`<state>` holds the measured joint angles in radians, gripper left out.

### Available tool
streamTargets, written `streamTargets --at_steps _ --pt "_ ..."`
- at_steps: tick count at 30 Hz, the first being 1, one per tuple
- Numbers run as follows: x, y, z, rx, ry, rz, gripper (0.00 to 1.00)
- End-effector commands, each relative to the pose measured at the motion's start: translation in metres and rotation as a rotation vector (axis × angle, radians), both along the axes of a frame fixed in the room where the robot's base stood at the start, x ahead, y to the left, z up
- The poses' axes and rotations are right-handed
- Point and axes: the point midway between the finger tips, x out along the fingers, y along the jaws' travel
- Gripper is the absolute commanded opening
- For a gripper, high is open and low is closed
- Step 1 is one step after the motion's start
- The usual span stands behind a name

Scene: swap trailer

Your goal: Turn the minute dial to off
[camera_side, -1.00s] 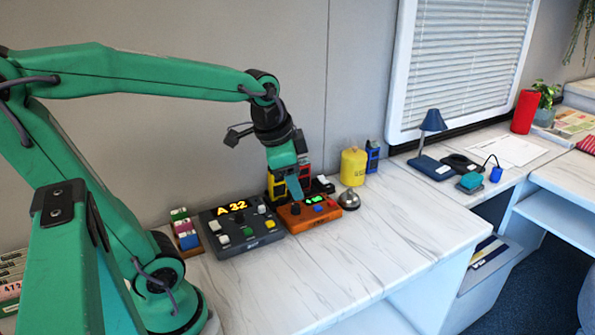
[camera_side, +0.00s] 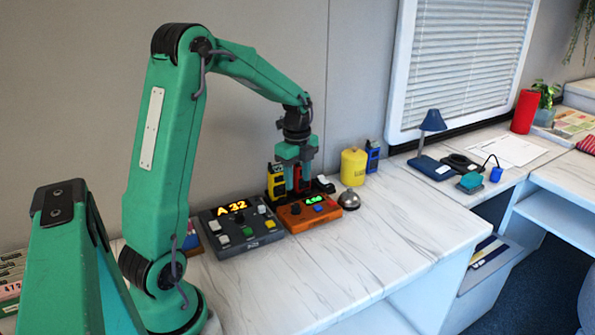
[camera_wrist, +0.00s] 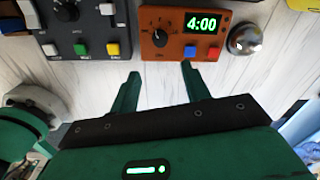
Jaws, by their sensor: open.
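The orange timer (camera_side: 315,215) sits on the white marbled counter and its green display (camera_wrist: 201,23) reads 4:00 in the wrist view. Its black round dial (camera_wrist: 160,38) is left of the display, with markings around it too small to read. A blue button (camera_wrist: 189,53) and a red button (camera_wrist: 213,54) sit below the display. My gripper (camera_wrist: 160,70) is open and empty, its two green fingers apart and pointing toward the timer's near edge below the dial. In the side view my gripper (camera_side: 297,183) hangs upright above the timer, apparently not touching it.
A dark control box (camera_side: 243,228) showing A 32 stands left of the timer. A silver bell (camera_side: 349,199) is close on its right, with a yellow canister (camera_side: 353,167) behind. Radios (camera_side: 276,182) stand behind the timer. The counter in front is clear.

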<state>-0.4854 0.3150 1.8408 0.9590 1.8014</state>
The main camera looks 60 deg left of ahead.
Motion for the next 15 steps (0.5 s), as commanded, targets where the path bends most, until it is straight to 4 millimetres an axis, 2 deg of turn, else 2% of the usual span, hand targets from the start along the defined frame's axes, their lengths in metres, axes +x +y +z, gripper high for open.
streamTargets --at_steps 6,15 --pt "0.003 0.015 -0.016 -0.011 0.023 -0.075 0.47" --pt "0.003 0.016 -0.019 -0.013 0.025 -0.082 0.47"
